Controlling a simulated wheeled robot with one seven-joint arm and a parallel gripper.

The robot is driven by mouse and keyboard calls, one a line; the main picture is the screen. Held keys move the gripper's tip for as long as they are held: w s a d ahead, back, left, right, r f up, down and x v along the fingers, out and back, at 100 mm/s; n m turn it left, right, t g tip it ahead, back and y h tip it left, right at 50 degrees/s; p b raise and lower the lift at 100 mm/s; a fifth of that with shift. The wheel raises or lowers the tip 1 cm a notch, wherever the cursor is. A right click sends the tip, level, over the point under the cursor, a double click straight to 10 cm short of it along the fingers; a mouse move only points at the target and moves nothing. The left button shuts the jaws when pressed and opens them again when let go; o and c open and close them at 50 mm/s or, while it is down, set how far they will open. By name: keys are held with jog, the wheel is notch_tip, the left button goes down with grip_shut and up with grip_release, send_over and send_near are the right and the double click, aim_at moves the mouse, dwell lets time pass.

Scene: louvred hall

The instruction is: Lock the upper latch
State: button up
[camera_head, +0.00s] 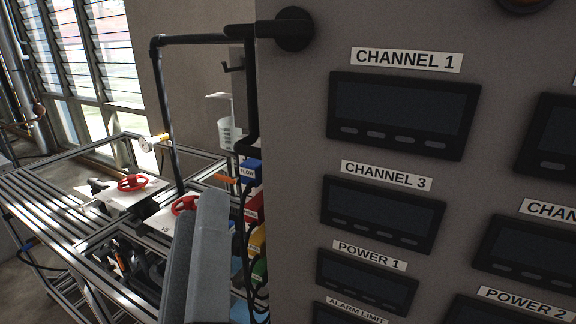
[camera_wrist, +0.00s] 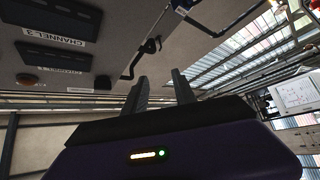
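A black round latch (camera_head: 293,28) with a short lever pointing left is on the top left of the grey panel (camera_head: 300,200) in the head view. A grey angular part of my arm shows low in the head view, left of the panel. No contact with the latch is visible.
A black pipe frame (camera_head: 170,110) stands left of the panel. Behind it, a metal frame bench (camera_head: 70,220) carries red handwheels (camera_head: 132,183). Coloured labelled boxes (camera_head: 250,172) and black cables run along the panel's left edge. Louvred windows (camera_head: 70,55) are at the back left.

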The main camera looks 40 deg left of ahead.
jog(key=s+r+t+h+p, duration=0.2)
jog(key=s+r+h, duration=0.1)
jog(key=r, duration=0.7)
jog(key=s+r+t+h+p, duration=0.2)
jog(key=r+h, duration=0.2)
jog(key=r, duration=0.7)
jog(key=n+g+h, duration=0.1)
jog(key=g+h, duration=0.2)
jog(key=h, duration=0.3)
send_near(277, 31)
jog(key=shift+x, duration=4.8)
jog(key=shift+c, duration=0.2)
grip_shut()
